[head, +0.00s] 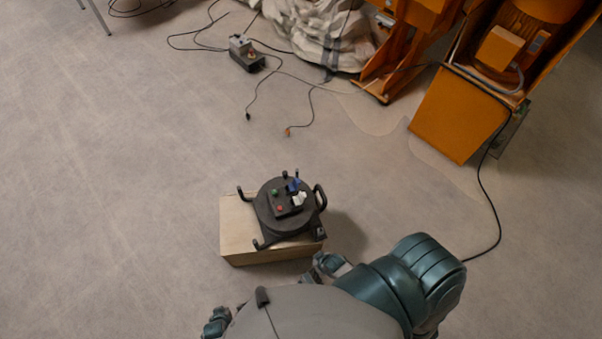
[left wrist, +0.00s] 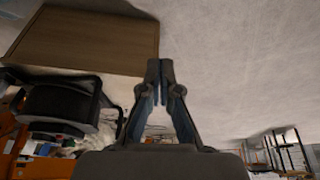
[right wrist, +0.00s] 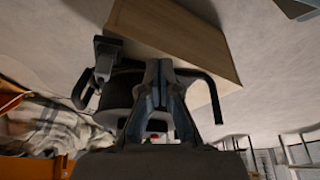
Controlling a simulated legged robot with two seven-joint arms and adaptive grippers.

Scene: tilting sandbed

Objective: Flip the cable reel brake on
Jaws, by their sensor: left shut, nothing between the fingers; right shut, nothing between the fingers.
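The black cable reel (head: 268,212) lies on a wooden box (head: 235,225) in the head view. Its top panel carries a green button (head: 275,192), a red button (head: 280,209), a blue part (head: 293,186) and a white part (head: 299,199). I cannot tell which is the brake. My right gripper (right wrist: 158,66) is shut and empty; in its wrist view it overlaps the reel (right wrist: 118,95) and box (right wrist: 175,25), contact unclear. My left gripper (left wrist: 160,66) is shut and empty, beside the box (left wrist: 85,40), with the reel (left wrist: 58,105) further left.
Orange machinery (head: 455,115) stands at the back right of the head view. A pale crumpled cover (head: 320,35), a small grey device (head: 245,55) and loose cables lie at the back. The floor left of the box is clear.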

